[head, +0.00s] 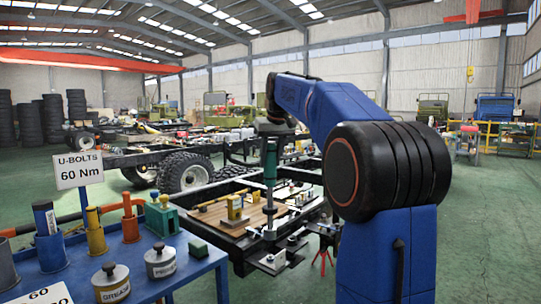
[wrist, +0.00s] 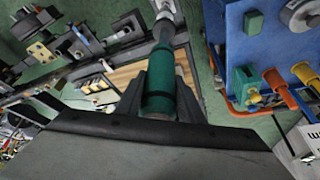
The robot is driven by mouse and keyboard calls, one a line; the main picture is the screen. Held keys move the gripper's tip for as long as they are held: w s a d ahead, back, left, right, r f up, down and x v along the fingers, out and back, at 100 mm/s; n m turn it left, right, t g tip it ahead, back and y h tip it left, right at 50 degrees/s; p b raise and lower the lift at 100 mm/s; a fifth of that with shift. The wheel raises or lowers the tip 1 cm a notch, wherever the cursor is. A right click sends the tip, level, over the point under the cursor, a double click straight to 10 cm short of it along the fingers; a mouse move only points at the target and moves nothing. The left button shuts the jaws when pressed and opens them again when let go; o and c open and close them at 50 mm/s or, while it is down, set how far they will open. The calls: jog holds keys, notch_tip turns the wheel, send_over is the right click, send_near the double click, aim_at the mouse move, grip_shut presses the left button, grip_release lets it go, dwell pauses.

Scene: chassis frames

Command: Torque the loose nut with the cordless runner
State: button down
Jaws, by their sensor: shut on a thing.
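My gripper (wrist: 161,84) is shut on a green cylindrical tool, the cordless runner (wrist: 160,98), with a finger on each side of its body. In the head view the runner (head: 270,163) hangs upright below my wrist, over the chassis frame (head: 240,262). Its grey shaft (wrist: 163,27) points down toward metal fittings on the near frame rail. The loose nut cannot be told apart from the other small hardware. I cannot tell whether the runner's tip touches anything.
A blue tool cart (head: 190,268) stands at left with upright tools in holders, a green fixture (head: 162,216) and two lidded tins (head: 111,281). A sign (head: 79,169) reads "U-BOLTS 60 Nm". A wooden board (head: 225,214) with a yellow block lies within the frame.

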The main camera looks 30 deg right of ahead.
aim_at(271, 186)
jog(key=shift+f, duration=5.05)
dwell(3.0)
